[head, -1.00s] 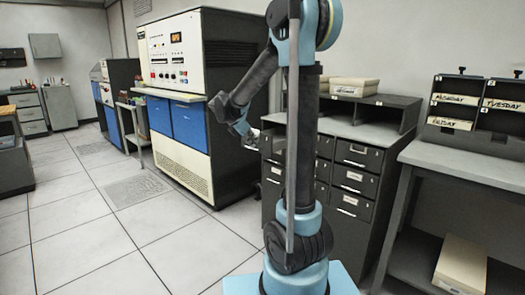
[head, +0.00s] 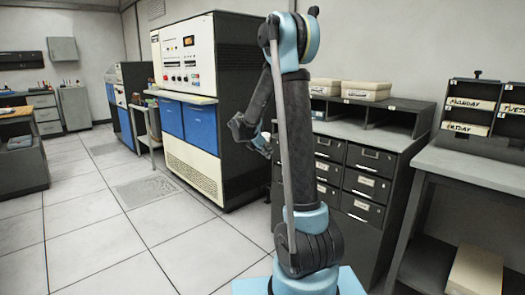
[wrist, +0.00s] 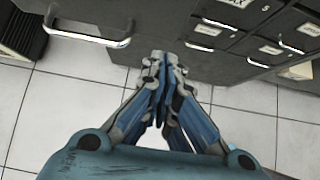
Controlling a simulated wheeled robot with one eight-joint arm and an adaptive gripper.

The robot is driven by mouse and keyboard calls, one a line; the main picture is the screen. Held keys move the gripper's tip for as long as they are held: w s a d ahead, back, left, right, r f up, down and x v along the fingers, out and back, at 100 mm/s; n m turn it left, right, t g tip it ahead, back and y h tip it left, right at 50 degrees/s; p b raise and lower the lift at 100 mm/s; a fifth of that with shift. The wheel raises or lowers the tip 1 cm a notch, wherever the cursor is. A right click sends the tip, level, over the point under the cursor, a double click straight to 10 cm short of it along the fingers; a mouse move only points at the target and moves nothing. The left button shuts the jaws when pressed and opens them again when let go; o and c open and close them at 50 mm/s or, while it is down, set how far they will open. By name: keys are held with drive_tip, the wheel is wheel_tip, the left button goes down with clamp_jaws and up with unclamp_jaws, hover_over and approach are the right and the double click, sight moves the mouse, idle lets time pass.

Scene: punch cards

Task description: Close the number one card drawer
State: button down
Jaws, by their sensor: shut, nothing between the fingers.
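The grey card cabinet (head: 372,188) stands right of and behind my arm in the head view, with labelled drawers in columns. Its visible right-hand drawer fronts look flush; my arm hides part of the left side. I cannot read which drawer is number one. In the wrist view, labelled drawer fronts (wrist: 265,48) fill the upper right. A dark front with a large metal handle (wrist: 90,36) is close at the upper left; I cannot tell whether it is a pulled-out drawer. My gripper (wrist: 162,62) is shut and empty, its tips just below the dark fronts.
A large white and blue machine (head: 187,118) stands left of my arm. A desk with a day-labelled rack (head: 470,118) is at the right, a pale box (head: 474,272) beneath it. The tiled floor (head: 110,240) at the front left is clear.

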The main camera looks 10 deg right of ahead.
sight(278, 156)
drive_tip(key=w+d, duration=0.2)
drive_tip(key=d, duration=0.1)
drive_tip(key=shift+w+d+f, duration=0.1)
drive_tip(key=shift+w+d, duration=0.1)
drive_tip(key=shift+w, duration=0.05)
drive_tip(key=shift+w, duration=0.1)
